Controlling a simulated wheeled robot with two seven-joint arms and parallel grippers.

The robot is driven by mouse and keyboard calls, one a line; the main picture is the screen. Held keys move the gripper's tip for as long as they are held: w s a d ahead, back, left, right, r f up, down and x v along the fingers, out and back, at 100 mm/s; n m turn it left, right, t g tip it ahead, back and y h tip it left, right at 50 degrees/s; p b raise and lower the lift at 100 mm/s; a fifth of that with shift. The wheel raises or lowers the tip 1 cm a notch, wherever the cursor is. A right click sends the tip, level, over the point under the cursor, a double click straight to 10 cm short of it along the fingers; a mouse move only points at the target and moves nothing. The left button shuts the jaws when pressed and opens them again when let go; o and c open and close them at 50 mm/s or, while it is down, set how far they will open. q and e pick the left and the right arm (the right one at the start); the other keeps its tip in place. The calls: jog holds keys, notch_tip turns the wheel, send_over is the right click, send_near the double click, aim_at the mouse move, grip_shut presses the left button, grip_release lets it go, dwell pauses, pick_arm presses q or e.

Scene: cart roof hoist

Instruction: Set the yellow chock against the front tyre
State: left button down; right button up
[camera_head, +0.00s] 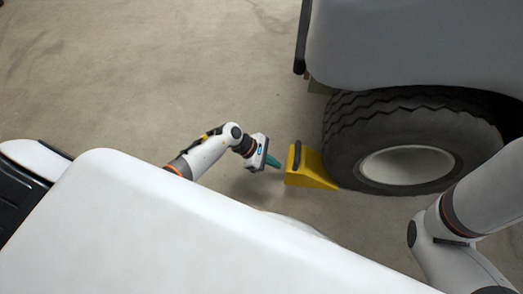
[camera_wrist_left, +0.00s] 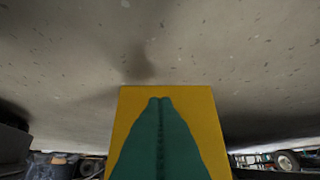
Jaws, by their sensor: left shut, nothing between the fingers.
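The yellow chock (camera_head: 309,170) is a wedge with a dark handle on its tall end. It sits on the floor at the left side of the black front tyre (camera_head: 350,130), its low end at the tyre's foot; a small gap there cannot be ruled out. My left gripper (camera_head: 279,165) is at the chock's tall end, with its green fingers shut and empty. In the left wrist view the shut fingers (camera_wrist_left: 160,101) point at the chock's flat yellow face (camera_wrist_left: 205,105); whether they touch it I cannot tell. My right gripper is out of view.
The grey cart body (camera_head: 420,45) overhangs the tyre, with a dark upright edge at its left. The concrete floor (camera_head: 180,60) left of the chock is clear. In the left wrist view a distant wheel (camera_wrist_left: 287,160) and clutter show along the bottom edge.

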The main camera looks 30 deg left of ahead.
aim_at(290, 166)
pick_arm(q)
jog(key=shift+w+d, duration=0.15)
jog(key=shift+d, duration=0.35)
jog(key=shift+w+d, duration=0.1)
jog(key=shift+d, duration=0.2)
jog(key=shift+w+d, duration=0.25)
jog(key=shift+d, duration=0.65)
jog(key=shift+w+d, duration=0.25)
jog(key=shift+d, duration=0.65)
